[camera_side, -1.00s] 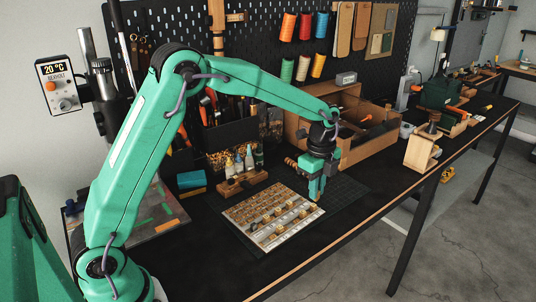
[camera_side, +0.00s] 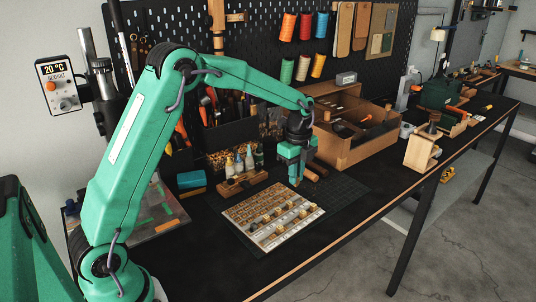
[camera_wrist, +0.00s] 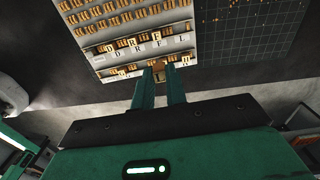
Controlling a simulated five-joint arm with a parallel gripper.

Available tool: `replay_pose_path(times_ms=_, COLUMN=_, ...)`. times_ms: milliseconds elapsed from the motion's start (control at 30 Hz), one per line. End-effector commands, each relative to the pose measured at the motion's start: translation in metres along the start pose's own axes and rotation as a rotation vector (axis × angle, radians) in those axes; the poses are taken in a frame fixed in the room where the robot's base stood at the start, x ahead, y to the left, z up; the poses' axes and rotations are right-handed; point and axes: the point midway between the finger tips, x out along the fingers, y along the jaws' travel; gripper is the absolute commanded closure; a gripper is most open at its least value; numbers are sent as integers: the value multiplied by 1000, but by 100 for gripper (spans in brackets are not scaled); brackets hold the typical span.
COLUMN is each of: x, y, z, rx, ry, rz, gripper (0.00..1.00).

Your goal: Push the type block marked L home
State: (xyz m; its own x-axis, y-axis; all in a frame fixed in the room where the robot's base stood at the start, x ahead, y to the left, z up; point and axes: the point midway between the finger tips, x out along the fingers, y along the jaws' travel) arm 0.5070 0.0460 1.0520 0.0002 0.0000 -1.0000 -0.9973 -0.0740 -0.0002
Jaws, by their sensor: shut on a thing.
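The type tray (camera_side: 262,232) lies flat on the bench, with rows of small tan blocks. In the wrist view the tray (camera_wrist: 99,60) shows several taller blocks along its near rows and printed letters that seem to read D, R, F, L. I cannot tell for certain which block is the one marked L. My gripper (camera_side: 295,184) points down at the tray's back right edge. In the wrist view my gripper (camera_wrist: 159,68) has its fingers close together on a small brown piece (camera_wrist: 158,65) at the tips. The fingers hide most of it.
A dark gridded cutting mat (camera_side: 345,190) lies beside the tray. Wooden-handled tools (camera_side: 315,171) lie just right of my gripper. A bottle rack (camera_side: 243,183) stands behind the tray, and an open wooden box (camera_side: 365,150) stands back right. The bench in front of the tray is clear.

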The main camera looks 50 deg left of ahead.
Motion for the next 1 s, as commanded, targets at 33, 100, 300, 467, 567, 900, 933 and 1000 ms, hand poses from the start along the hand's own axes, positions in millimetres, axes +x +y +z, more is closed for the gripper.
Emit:
replay_pose_path(times_ms=33, x=0, y=0, z=19, rx=-7, ry=0, rz=0, gripper=100)
replay_pose_path(times_ms=100, x=1, y=0, z=42, rx=-6, ry=0, rz=-1, gripper=100)
replay_pose_path(times_ms=300, x=4, y=8, z=108, rx=-1, ry=0, rz=0, gripper=100)
replay_pose_path(times_ms=467, x=5, y=19, z=157, rx=4, ry=0, rz=0, gripper=100)
replay_pose_path(times_ms=567, x=6, y=26, z=181, rx=7, ry=0, rz=0, gripper=100)
replay_pose_path(times_ms=900, x=7, y=39, z=216, rx=15, ry=0, rz=0, gripper=100)
replay_pose_path(times_ms=933, x=7, y=39, z=216, rx=15, ry=0, rz=0, gripper=100)
replay_pose_path(times_ms=1000, x=7, y=39, z=216, rx=16, ry=0, rz=0, gripper=100)
